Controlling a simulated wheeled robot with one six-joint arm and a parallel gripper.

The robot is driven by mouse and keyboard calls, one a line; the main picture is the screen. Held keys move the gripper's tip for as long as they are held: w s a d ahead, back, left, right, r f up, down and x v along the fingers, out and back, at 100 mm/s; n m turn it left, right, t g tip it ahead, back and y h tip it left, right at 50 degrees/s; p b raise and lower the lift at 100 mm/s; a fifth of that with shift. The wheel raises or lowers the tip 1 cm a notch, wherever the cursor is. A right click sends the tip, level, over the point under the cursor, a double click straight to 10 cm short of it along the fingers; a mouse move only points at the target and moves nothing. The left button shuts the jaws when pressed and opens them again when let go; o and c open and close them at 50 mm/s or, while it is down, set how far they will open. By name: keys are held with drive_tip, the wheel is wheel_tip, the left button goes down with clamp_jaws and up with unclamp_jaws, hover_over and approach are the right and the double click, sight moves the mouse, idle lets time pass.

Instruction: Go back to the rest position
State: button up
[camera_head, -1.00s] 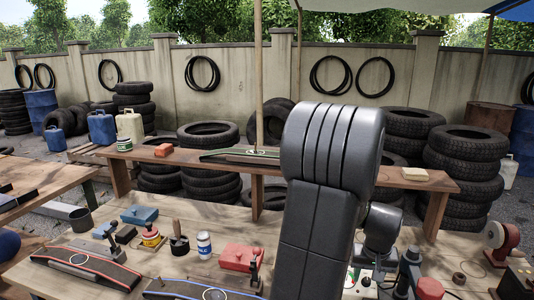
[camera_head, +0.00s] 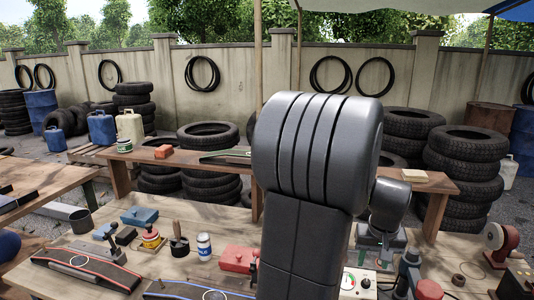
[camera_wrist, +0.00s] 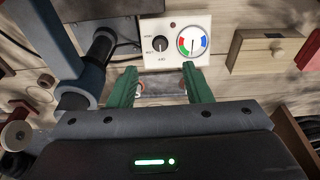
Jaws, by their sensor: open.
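My gripper shows in the wrist view (camera_wrist: 160,88) with two green fingers apart and nothing between them. Beyond the fingers is a white control panel (camera_wrist: 176,40) with a black knob and a round dial coloured red, green and blue. In the head view my dark grey arm rises in the middle and hides part of the workbench (camera_head: 160,255). The panel (camera_head: 358,284) shows low at the right of my arm. My fingers are hidden in the head view.
A red box (camera_head: 238,259), a white-blue can (camera_head: 204,246) and a blue box (camera_head: 139,215) stand on the bench left of my arm. A red-rimmed ramp (camera_head: 85,262) lies further left. A wooden shelf (camera_head: 410,180) runs behind, with stacked tyres (camera_head: 465,165) beyond.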

sight(368, 281)
drive_tip(key=x, duration=0.8)
drive_tip(key=shift+s+f+b, duration=0.1)
drive_tip(key=shift+f+b, duration=0.2)
drive_tip(key=shift+f, duration=0.1)
drive_tip(key=shift+r+m+p, duration=0.3)
drive_tip(key=shift+m+p, duration=0.15)
drive_tip(key=shift+m, duration=0.15)
drive_tip(key=m+y+p, duration=0.1)
drive_tip(key=m, duration=0.3)
drive_tip(key=shift+d+p, duration=0.15)
drive_tip(key=shift+p, duration=0.15)
drive_tip(key=m+p, duration=0.1)
drive_tip(key=m, duration=0.1)
drive_tip(key=m+t+y+p, duration=0.1)
drive_tip(key=m, duration=0.2)
drive_tip(key=shift+s+d+m+p, duration=0.1)
drive_tip(key=shift+s+m+p, duration=0.2)
drive_tip(key=shift+p, duration=0.1)
drive_tip(key=shift+d+r+m+t, duration=0.1)
drive_tip(key=shift+r+m+t, duration=0.15)
drive_tip(key=shift+m+t, duration=0.2)
drive_tip(key=v, duration=0.7)
drive_tip(key=shift+r, duration=0.15)
